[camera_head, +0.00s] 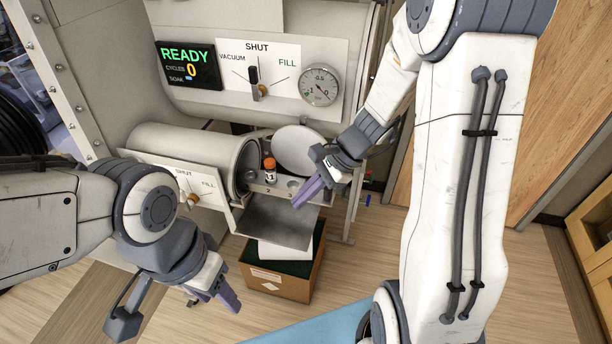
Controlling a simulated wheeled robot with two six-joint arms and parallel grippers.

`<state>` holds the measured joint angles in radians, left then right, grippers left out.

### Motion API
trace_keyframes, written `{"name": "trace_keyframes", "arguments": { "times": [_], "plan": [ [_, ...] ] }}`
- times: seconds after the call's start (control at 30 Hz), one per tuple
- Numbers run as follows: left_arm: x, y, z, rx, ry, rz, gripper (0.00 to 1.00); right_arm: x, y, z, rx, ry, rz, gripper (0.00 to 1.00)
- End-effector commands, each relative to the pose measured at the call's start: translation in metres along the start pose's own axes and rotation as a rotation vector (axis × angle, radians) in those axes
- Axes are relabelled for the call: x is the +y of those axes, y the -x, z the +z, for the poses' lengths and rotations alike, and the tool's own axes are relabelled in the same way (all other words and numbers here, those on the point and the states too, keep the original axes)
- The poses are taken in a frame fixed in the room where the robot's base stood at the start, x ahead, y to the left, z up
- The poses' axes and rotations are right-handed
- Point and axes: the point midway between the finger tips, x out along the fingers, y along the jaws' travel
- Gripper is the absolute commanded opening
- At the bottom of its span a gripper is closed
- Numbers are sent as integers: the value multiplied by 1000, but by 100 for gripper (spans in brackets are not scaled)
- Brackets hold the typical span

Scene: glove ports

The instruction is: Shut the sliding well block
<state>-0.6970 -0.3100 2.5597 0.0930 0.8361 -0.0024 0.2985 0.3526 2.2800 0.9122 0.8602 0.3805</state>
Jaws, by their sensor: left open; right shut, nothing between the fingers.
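The sliding well block (281,190) is a grey strip with round wells, sticking out to the right from the mouth of the horizontal cylinder (185,146). A vial with an orange cap (270,169) stands upright in it. A round pale door (297,150) is open behind the block. My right gripper (302,200) is shut and empty, its purple fingertips at the block's right end; I cannot tell whether they touch it. My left gripper (213,295) is open and empty, low in front of the cylinder, apart from the block.
A panel above carries a READY display (188,67), a lever (256,84) and a gauge (320,86). A blue mat (310,328) lies on the floor in front.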

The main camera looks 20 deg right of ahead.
Motion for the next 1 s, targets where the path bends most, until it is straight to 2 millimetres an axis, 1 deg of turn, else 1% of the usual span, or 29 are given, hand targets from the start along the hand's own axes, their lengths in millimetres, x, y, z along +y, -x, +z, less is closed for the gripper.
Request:
{"name": "trace_keyframes", "arguments": {
  "times": [0.03,0.1,0.2,0.3,0.37,0.47,0.8,1.0],
  "plan": [
    [1,9,0,0,0,0,50,-11,14,-25,-17,-162,-71,0],
    [1,14,-1,0,-1,0,50,-21,26,-54,-40,-337,-154,0],
    [1,18,-1,0,-1,0,50,-28,39,-86,-66,-514,-244,0],
    [1,19,-1,0,-1,0,50,-30,45,-105,-83,-610,-293,0],
    [1,20,-1,0,-1,0,50,-32,45,-109,-88,-636,-306,0],
    [2,22,-1,0,-1,0,50,-35,36,-111,-91,-646,-310,0],
    [2,35,-2,0,-3,0,50,-53,-21,-110,-89,-641,-305,0],
    [3,40,-2,0,-5,0,50,-61,-42,-111,-88,-639,-308,0]
  ]
}}
